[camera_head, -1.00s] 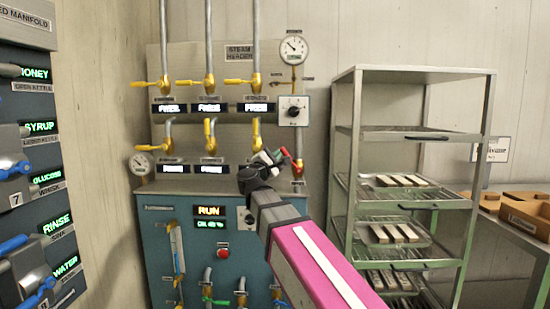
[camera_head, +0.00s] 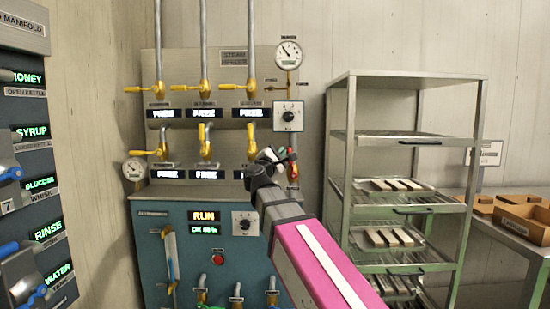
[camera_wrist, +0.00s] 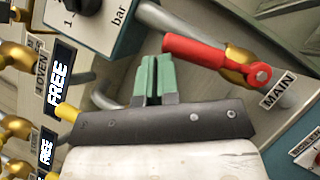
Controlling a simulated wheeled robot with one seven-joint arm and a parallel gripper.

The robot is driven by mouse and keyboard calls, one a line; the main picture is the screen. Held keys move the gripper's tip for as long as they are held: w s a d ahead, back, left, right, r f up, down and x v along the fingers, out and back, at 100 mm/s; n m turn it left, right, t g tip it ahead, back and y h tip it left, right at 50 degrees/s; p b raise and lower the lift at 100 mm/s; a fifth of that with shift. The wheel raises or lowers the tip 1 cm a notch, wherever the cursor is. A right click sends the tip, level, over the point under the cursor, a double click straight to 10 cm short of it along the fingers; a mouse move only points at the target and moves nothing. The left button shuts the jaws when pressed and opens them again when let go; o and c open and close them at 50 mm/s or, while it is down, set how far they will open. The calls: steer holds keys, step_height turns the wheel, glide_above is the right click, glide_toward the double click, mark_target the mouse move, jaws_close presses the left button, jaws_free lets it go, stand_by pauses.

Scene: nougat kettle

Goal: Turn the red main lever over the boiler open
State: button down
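The red main lever (camera_wrist: 195,50) shows large in the wrist view, running from a brass valve body (camera_wrist: 240,66) at right toward upper left. A MAIN label (camera_wrist: 277,90) sits beside the valve. My gripper (camera_wrist: 155,62) has green finger pads that lie together with only a thin dark line between them. The pads hold nothing that I can see. Their tips are close to the lever's free end; I cannot tell whether they touch it. In the head view, my gripper (camera_head: 280,154) is in front of the red lever (camera_head: 291,156) and partly hides it.
The steam header panel (camera_head: 225,100) carries several yellow-handled valves to the left. A pressure dial box (camera_head: 289,116) and gauge (camera_head: 289,54) are above the lever. The blue boiler cabinet (camera_head: 150,235) is below. A metal rack (camera_head: 340,150) stands close at right.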

steer(key=shift+d+r, duration=0.25)
steer(key=shift+d, duration=0.3)
steer(key=shift+d+r, duration=0.25)
steer(key=shift+d, duration=0.3)
steer(key=shift+a, duration=0.1)
